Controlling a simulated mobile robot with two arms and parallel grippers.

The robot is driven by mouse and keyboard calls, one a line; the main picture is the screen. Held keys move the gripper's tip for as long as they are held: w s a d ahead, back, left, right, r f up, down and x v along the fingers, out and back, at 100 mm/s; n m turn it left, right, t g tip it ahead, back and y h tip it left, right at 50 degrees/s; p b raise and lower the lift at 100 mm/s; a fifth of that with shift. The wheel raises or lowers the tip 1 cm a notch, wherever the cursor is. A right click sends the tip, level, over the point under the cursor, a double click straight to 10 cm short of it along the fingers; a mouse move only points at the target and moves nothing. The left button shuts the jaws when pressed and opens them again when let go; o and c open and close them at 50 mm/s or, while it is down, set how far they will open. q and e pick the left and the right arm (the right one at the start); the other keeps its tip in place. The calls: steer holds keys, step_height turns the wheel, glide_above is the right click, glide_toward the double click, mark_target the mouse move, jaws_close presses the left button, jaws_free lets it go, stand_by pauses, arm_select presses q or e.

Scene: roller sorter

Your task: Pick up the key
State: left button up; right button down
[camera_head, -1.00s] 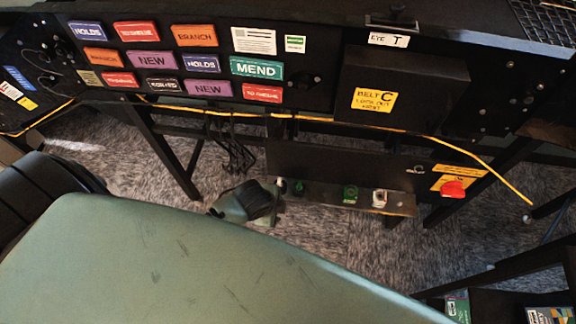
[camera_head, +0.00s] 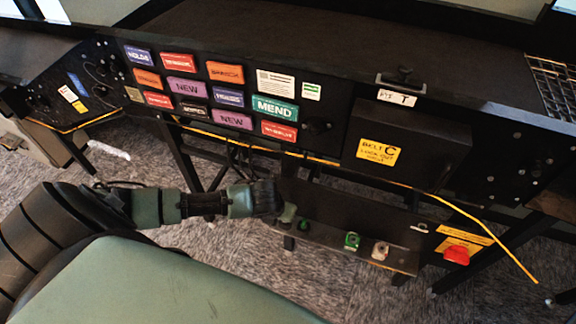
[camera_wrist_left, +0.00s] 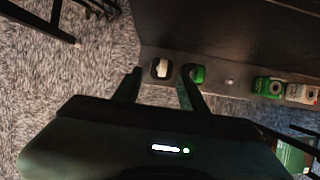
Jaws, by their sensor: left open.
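A narrow dark shelf (camera_head: 330,240) below the panel bears several small items. I cannot tell for sure which one is the key. In the left wrist view a pale item with a dark surround (camera_wrist_left: 160,69) lies on the shelf, in line with the gap between my fingers. A green item (camera_wrist_left: 198,74) is by the right fingertip. My left gripper (camera_wrist_left: 162,76) is open, with nothing seen between its fingers. In the head view my left gripper (camera_head: 287,212) is at the shelf's left end and hides part of it. My right gripper is not in view.
A green tag-like item (camera_head: 352,241) and a white item (camera_head: 380,251) stand farther right on the shelf. A red knob (camera_head: 456,254) is beyond them. A yellow cable (camera_head: 470,214) runs along the panel. The box marked Belt C (camera_head: 410,140) overhangs above.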

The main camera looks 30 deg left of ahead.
arm_select(q)
steer(key=x, duration=0.2)
steer(key=shift+w+f, duration=0.2)
steer(key=shift+f, duration=0.15)
steer(key=x, duration=0.3)
steer(key=shift+w+d+f, duration=0.1)
steer(key=shift+d, duration=0.15)
steer(key=shift+w+a+f, duration=0.1)
steer(key=shift+w+f, duration=0.05)
steer(key=shift+f, duration=0.25)
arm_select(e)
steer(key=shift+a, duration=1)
arm_select(q)
jaws_close()
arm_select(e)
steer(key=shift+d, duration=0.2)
